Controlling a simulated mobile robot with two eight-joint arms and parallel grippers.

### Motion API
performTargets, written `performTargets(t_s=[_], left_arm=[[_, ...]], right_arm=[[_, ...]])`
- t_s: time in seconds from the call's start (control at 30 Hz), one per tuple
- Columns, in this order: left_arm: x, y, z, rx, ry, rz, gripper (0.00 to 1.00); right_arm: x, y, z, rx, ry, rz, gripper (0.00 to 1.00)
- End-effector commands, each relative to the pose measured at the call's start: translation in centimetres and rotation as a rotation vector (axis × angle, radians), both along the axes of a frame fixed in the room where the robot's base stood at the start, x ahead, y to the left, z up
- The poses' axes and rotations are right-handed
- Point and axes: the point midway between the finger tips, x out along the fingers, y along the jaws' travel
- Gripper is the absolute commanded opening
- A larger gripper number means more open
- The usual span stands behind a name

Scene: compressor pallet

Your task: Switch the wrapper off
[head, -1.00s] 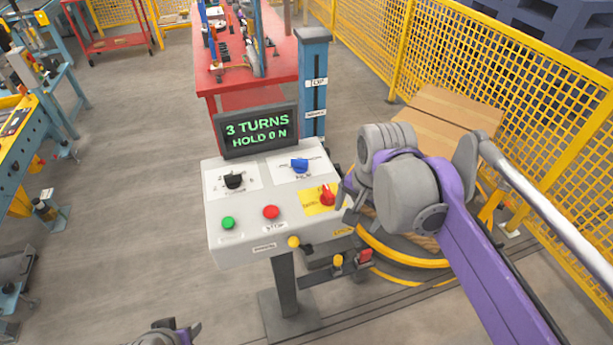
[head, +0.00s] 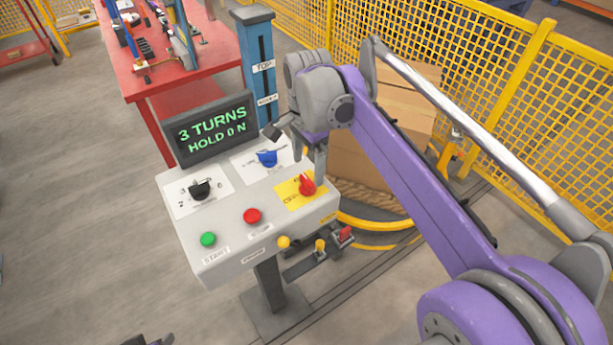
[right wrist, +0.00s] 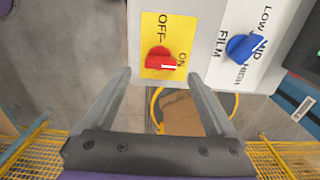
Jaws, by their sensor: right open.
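The control panel (head: 225,228) is a light grey box on a post. Its red rotary switch (head: 307,184) sits on a yellow plate at the right end. In the right wrist view, the red switch (right wrist: 161,60) has its white mark toward ON, with OFF lettered to the left. My right gripper (head: 298,155) is open and empty, above and beside the red switch; in the right wrist view the switch shows between and just beyond its fingertips, apparently untouched. My left gripper (head: 148,340) shows only as a dark piece at the bottom edge; its jaws cannot be made out.
The display (head: 211,128) reads "3 TURNS HOLD 0 N". The panel has a black knob (head: 200,189), blue knob (head: 267,158), green button (head: 208,239) and red button (head: 252,216). A cardboard box (head: 360,165) and yellow mesh fence (head: 455,60) stand behind my right arm.

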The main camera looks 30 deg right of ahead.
Motion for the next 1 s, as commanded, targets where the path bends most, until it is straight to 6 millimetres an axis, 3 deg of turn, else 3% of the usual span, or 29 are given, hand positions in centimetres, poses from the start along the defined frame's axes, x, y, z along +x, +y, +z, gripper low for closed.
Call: performTargets(t_s=[0.1, 0.3, 0.67, 1.0], left_arm=[[-0.1, 0.0, -0.2, 0.0, 0.001, 0.0, 0.5], [-0.1, 0.0, -0.4, 0.0, 0.002, 0.0, 0.5], [-0.1, 0.0, -0.4, 0.0, 0.002, 0.0, 0.5], [-0.1, 0.0, -0.4, 0.0, 0.002, 0.0, 0.5]], right_arm=[[0.0, 0.0, -2.2, 0.0, 0.0, 0.001, 0.91], [0.0, 0.0, -4.2, 0.0, -0.001, 0.001, 0.91], [0.0, 0.0, -4.6, 0.0, -0.001, 0.001, 0.89], [0.0, 0.0, -4.6, 0.0, -0.001, 0.001, 0.28]])
